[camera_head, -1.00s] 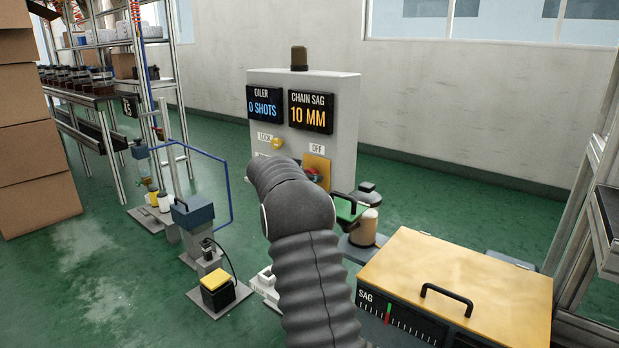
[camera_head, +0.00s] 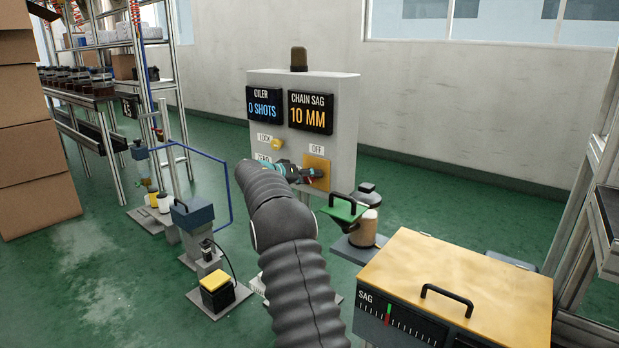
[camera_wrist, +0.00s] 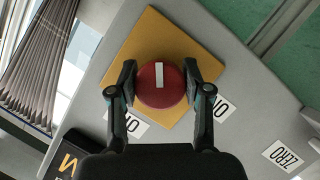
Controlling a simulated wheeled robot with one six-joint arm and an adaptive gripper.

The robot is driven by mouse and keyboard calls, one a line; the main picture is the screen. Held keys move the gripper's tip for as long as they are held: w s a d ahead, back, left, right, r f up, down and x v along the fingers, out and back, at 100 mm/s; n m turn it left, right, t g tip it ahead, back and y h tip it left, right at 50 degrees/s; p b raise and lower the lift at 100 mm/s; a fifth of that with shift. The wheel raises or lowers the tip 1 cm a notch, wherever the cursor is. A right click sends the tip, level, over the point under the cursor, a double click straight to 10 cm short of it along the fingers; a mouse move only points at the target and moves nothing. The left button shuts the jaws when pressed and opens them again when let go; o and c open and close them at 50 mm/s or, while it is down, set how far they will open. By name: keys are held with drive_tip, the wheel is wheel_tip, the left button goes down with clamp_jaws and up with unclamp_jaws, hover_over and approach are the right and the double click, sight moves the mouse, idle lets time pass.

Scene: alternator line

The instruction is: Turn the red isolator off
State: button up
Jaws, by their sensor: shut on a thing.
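The red isolator is a round red knob (camera_wrist: 161,85) with a white bar mark on a square yellow plate (camera_wrist: 150,35). In the wrist view the mark is upright in the picture, at an angle to the plate's edges. My gripper (camera_wrist: 162,84) is shut on the knob, one finger on each side. In the head view my gripper (camera_head: 308,173) reaches the yellow plate (camera_head: 319,165) from the left, and the knob is mostly hidden. The OFF label (camera_head: 316,149) is above the plate. In the wrist view a label (camera_wrist: 131,125) is partly covered by my left finger.
The grey panel (camera_head: 345,110) bears two displays, a yellow LOCK knob (camera_head: 277,143) and a ZERO label (camera_wrist: 282,154). A green-topped item with a handle (camera_head: 345,208) stands close below right. A yellow-topped SAG box (camera_head: 460,275) is at lower right.

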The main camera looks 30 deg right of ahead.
drive_tip(key=n+g+h+p, duration=0.1)
drive_tip(key=n, duration=0.3)
drive_tip(key=shift+h, duration=0.4)
drive_tip(key=shift+r+n+g+h+p, duration=0.1)
drive_tip(key=shift+n+g+h+p, duration=0.3)
drive_tip(key=shift+n, duration=0.65)
drive_tip(key=shift+n+g+h+p, duration=0.2)
drive_tip(key=shift+n+h, duration=0.3)
drive_tip(key=shift+n, duration=0.55)
drive_tip(key=o, duration=1.1)
drive_tip(key=shift+o, duration=0.2)
drive_tip(key=a, duration=1.2)
drive_tip(key=shift+w, duration=0.3)
